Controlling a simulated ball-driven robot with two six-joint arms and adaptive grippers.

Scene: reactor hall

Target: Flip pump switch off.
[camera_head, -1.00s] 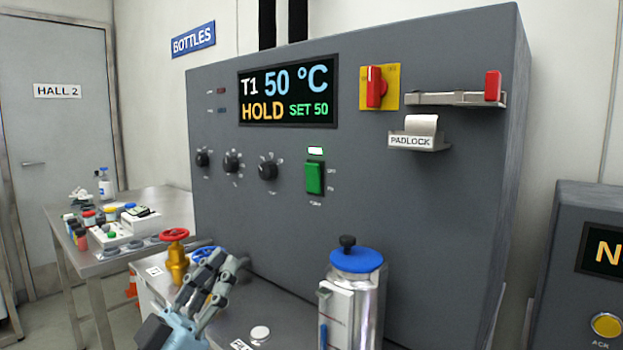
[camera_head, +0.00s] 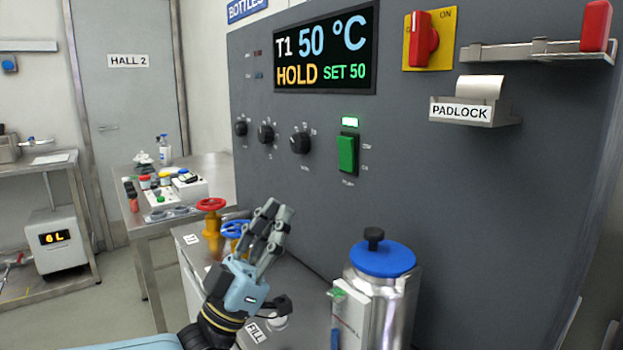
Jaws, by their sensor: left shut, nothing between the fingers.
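The pump switch (camera_head: 347,154) is a green rocker on the grey control panel (camera_head: 318,218), with a lit green-white lamp (camera_head: 350,122) above it. The small print beside it is too blurred to read surely. My left gripper (camera_head: 270,222) is shut and empty, below and to the left of the switch, in front of the panel and apart from it. Its fingers point up. My right gripper does not show.
A steel vessel with a blue lid (camera_head: 384,260) stands right of my left gripper. Red (camera_head: 211,204) and blue (camera_head: 234,229) valve wheels are close on its left. A padlock holder (camera_head: 474,112) and a red rotary switch (camera_head: 423,40) are on the panel's right. A display (camera_head: 325,50) reads 50 °C, HOLD.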

